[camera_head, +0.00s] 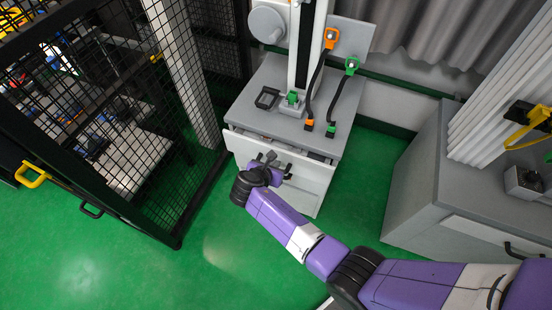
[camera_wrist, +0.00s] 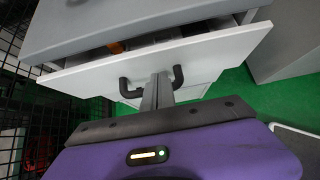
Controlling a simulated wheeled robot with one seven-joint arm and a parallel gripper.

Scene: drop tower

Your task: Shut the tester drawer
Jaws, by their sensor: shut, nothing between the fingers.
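The tester (camera_head: 270,75) is a grey-topped cabinet with a tall column. Its white drawer (camera_head: 315,173) is partly open. In the wrist view the drawer front (camera_wrist: 90,76) stands out from under the grey top, and a narrow gap shows the inside with something orange in it. A black bar handle (camera_wrist: 178,76) is on the drawer front. My gripper (camera_wrist: 157,82) is shut and empty, its fingers pointing at the drawer front in the middle of the handle. In the head view my gripper (camera_head: 275,160) is at the drawer front. Whether the fingertips touch it is unclear.
A black mesh cage (camera_head: 100,130) with a yellow handle stands at the left. A grey cabinet (camera_head: 425,185) with a black handle stands at the right. Green floor is free in front of the tester. Orange and green connectors sit on the tester top.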

